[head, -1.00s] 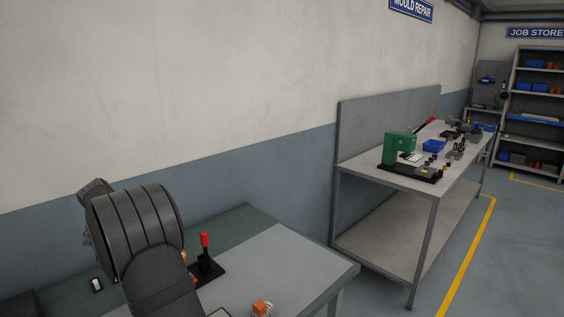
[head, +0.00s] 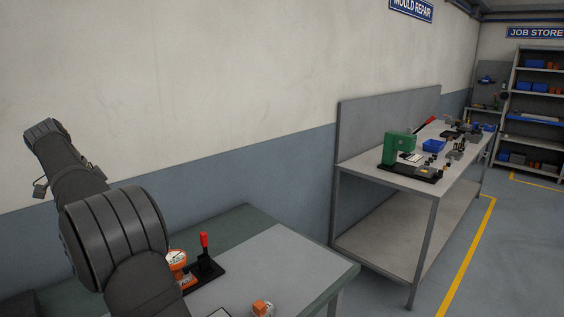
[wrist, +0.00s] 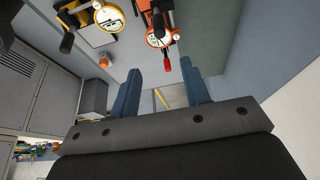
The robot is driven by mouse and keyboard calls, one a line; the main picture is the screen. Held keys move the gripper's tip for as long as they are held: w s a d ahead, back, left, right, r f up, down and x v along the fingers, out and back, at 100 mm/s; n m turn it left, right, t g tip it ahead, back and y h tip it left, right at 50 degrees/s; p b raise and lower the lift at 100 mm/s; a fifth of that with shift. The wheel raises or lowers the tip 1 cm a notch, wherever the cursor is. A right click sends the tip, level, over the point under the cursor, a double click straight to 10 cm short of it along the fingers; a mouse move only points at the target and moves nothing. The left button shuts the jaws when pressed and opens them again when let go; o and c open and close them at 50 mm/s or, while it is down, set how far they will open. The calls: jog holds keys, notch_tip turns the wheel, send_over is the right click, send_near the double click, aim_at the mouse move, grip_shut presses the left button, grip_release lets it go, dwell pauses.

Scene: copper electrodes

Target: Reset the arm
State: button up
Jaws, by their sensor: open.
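My gripper (wrist: 165,88) shows in the wrist view with its two blue fingers apart and nothing between them. It is raised clear of the bench, and the bench shows at the top of that view. In the head view my dark arm rises at the left over the near bench (head: 290,262). My gripper cannot be made out in the head view.
On the near bench are a red-handled black fixture (head: 205,262), an orange-rimmed dial gauge (head: 177,259) and a small orange-and-white item (head: 262,308). The wrist view also shows a yellow dial gauge (wrist: 106,17). A second bench (head: 350,173) with a green press (head: 396,148) stands farther right.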

jog(key=x, duration=1.7)
jog(key=shift+f, duration=0.15)
jog(key=n, duration=0.2)
jog(key=n+t+y, duration=0.1)
jog(key=n, duration=0.1)
jog(key=shift+w+a+n+y, duration=0.1)
jog(key=shift+a+n+y, duration=0.05)
jog(key=shift+n+y, duration=0.2)
jog(key=n+y, duration=0.1)
jog(key=n, duration=0.2)
jog(key=shift+a+n, duration=0.1)
jog(key=shift+n, duration=0.25)
jog(key=n+y, duration=0.2)
jog(key=n, duration=0.2)
jog(key=shift+a, duration=0.15)
jog(key=shift+a+n+g+y, duration=0.15)
jog(key=shift+n+y, duration=0.25)
jog(key=shift+n, duration=0.65)
jog(key=shift+n+g+y, duration=0.15)
jog(key=shift+n+y, duration=0.2)
jog(key=shift+n, duration=0.7)
jog(key=shift+o, duration=0.4)
